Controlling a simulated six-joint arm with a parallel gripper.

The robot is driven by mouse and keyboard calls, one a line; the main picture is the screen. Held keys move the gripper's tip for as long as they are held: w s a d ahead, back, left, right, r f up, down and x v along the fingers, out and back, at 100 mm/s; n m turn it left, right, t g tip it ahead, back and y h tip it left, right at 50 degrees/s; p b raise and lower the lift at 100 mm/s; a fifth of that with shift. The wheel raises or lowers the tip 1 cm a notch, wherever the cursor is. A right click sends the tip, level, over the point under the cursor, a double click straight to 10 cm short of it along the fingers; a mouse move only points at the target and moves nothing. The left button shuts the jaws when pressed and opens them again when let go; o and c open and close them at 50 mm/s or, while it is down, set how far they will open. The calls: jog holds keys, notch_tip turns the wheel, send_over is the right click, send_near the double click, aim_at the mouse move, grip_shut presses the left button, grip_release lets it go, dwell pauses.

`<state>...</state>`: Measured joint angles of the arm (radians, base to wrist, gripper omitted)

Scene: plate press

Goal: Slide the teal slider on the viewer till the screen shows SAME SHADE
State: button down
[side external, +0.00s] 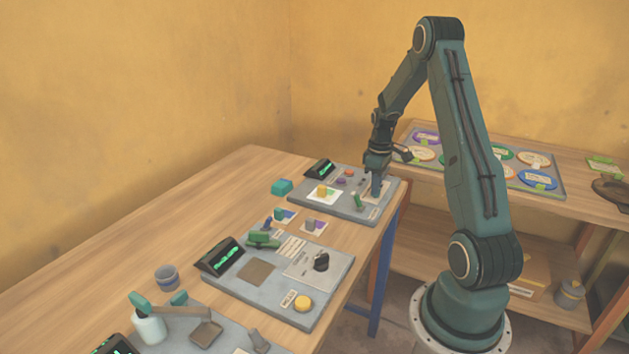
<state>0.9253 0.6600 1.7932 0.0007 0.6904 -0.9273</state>
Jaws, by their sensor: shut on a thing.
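The viewer is the far grey panel (338,207) on the wooden table, with a small dark screen (320,169) at its back left. Green text is lit on the screen, too small to read. My gripper (376,191) points down at the panel's right part, over a pale strip. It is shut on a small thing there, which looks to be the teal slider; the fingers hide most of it. A white card with a yellow knob-like piece (323,191) lies on the panel's left part.
A teal block (282,187) sits left of the viewer. Small cards with pieces (313,225) lie in front of it. A shelf behind holds a tray of coloured discs (502,153).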

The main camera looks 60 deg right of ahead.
jog(key=shift+d, duration=0.95)
jog(key=c, duration=1.4)
grip_release()
jog(key=shift+c, duration=0.2)
jog(key=shift+r, duration=0.15)
notch_tip(320, 180, up, 14)
jog(key=shift+f, duration=0.2)
jog(key=shift+a, duration=0.15)
